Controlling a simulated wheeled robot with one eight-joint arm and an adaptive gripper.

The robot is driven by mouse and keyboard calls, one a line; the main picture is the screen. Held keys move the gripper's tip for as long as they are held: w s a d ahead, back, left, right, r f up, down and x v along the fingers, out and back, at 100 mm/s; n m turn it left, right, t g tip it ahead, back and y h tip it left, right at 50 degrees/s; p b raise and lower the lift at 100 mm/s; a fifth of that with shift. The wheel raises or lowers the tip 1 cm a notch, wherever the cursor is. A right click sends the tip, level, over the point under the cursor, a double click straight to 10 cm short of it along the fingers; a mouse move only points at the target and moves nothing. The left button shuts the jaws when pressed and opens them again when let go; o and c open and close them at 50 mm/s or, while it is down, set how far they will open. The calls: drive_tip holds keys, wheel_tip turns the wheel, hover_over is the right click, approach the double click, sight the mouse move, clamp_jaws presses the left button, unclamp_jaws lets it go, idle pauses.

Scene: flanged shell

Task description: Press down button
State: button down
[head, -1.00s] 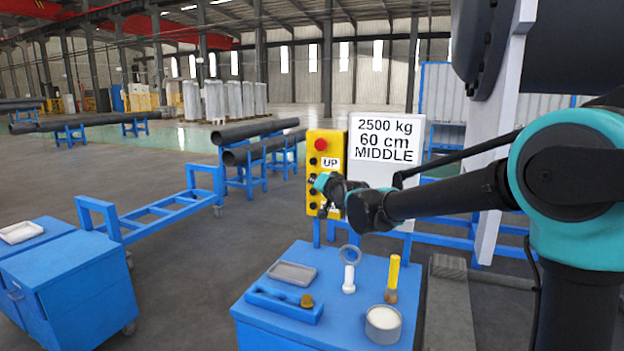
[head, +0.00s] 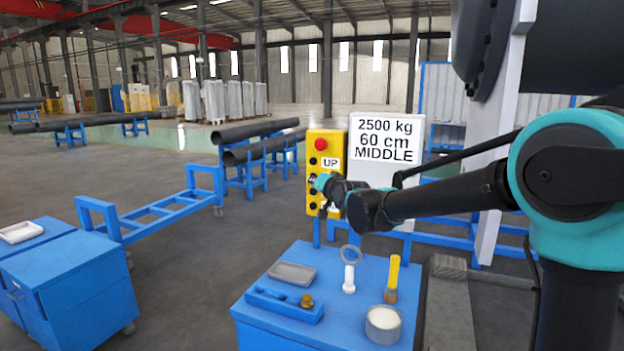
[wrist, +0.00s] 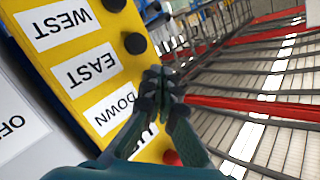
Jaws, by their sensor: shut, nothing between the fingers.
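The yellow control box (head: 326,144) stands upright beyond the blue cart in the head view, with a red button on top and an UP label. My arm hides part of its lower half there. In the wrist view the box (wrist: 72,48) appears upside down, with WEST, EAST and DOWN labels (wrist: 115,106) and black buttons beside WEST and EAST. My gripper (wrist: 160,80) is shut and empty, its fingertips beside the DOWN label. They cover the spot where that row's button would show, so I cannot tell whether they touch it.
A white sign (head: 385,140) reading 2500 kg, 60 cm, MIDDLE is right beside the box. The blue cart (head: 340,277) below my arm carries several small items. A large dark flanged shell (head: 565,45) is at upper right.

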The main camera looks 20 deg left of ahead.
drive_tip(key=shift+w, duration=0.45)
drive_tip(key=shift+w+d+r, duration=0.2)
drive_tip(key=shift+w+r, duration=0.15)
drive_tip(key=shift+w, duration=0.4)
idle(1.0)
drive_tip(key=shift+s, duration=0.1)
drive_tip(key=shift+s+f, duration=0.25)
drive_tip(key=shift+s, duration=0.05)
idle(0.3)
drive_tip(key=s, duration=0.6)
drive_tip(key=shift+s+a+f, duration=0.15)
drive_tip(key=shift+s+a, duration=0.1)
